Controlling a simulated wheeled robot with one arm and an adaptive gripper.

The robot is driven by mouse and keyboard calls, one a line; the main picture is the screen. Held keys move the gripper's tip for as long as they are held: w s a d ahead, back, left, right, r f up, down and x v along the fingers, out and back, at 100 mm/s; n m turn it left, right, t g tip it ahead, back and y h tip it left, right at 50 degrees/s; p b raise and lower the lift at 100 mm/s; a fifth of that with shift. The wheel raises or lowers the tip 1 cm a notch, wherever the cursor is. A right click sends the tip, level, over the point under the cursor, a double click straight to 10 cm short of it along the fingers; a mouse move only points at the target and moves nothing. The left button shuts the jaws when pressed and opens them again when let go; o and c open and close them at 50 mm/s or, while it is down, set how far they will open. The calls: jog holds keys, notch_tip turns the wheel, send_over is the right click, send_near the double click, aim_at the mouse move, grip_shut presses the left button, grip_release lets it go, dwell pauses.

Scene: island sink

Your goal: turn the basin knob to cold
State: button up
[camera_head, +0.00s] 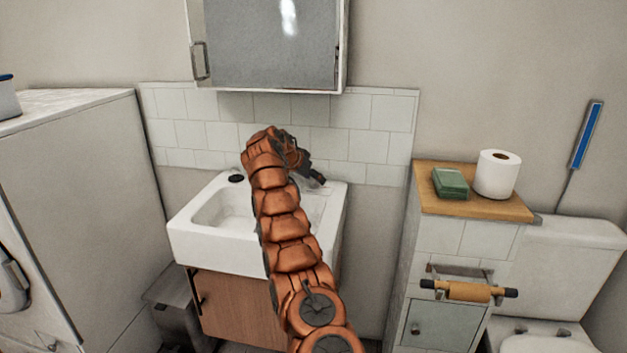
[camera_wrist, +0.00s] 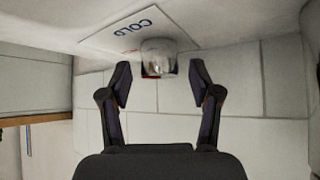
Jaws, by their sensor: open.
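The chrome knob (camera_wrist: 158,48) shows in the wrist view, in front of a white label (camera_wrist: 112,35) that reads "COLD" upside down. My gripper (camera_wrist: 160,82) is open, with one finger on each side of the picture and the knob centred just past the gap between the tips. No finger visibly touches the knob. In the head view, my gripper (camera_head: 319,180) is over the back right of the white basin (camera_head: 193,245). My arm and gripper hide the knob and the tap there.
To the right stands a wooden-topped cabinet (camera_head: 480,208) with a green box (camera_head: 450,183) and a paper roll (camera_head: 496,175). A white appliance (camera_head: 95,190) stands left.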

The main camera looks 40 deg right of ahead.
aim_at(317, 187)
jog(key=v, duration=1)
jog(key=shift+a, duration=0.45)
jog(key=shift+r, duration=0.1)
